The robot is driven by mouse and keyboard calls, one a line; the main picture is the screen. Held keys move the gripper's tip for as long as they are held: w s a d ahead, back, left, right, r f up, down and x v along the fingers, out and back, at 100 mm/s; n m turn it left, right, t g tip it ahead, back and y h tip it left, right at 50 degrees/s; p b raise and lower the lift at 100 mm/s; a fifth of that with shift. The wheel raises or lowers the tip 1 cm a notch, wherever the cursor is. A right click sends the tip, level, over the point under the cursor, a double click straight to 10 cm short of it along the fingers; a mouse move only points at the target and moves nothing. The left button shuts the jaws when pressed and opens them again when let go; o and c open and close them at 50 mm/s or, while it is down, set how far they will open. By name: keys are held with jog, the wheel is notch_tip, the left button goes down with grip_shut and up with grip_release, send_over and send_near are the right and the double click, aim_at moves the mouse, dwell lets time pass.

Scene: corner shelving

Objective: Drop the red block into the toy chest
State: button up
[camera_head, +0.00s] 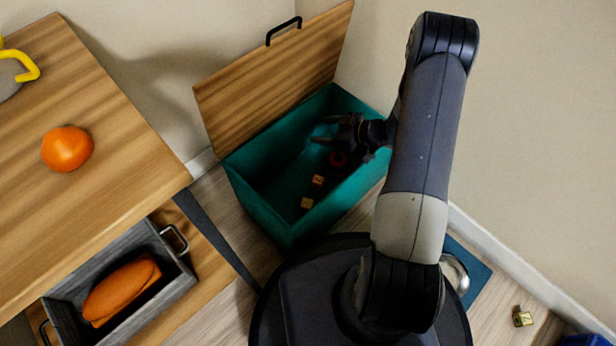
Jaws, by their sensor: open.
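The toy chest (262,212) is a teal box on the floor in the corner, with its wooden lid (275,75) raised. My gripper (320,130) is over the chest's opening, with its fingers apart and nothing visible between them. A small red thing (338,159) shows inside the chest just below my gripper; it is dark and partly shaded, so I cannot tell its exact shape or whether it is the red block. Two small wooden letter blocks, one reddish (318,180) and one tan (306,203), lie on the chest floor.
A wooden table (80,110) at left holds an orange fruit (67,149) and a yellow-handled item (25,66). Its open grey drawer (165,260) holds an orange object (120,290). A bowl (455,272) and a loose block (522,317) are at right.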

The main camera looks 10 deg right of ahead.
jog(key=p+v, duration=0.3)
jog(key=v, duration=0.7)
jog(key=shift+a, duration=0.1)
jog(key=b+x, duration=0.4)
jog(key=x, duration=0.7)
jog(key=shift+r+p, duration=2.2)
jog(key=shift+r, duration=0.25)
jog(key=shift+f, duration=0.15)
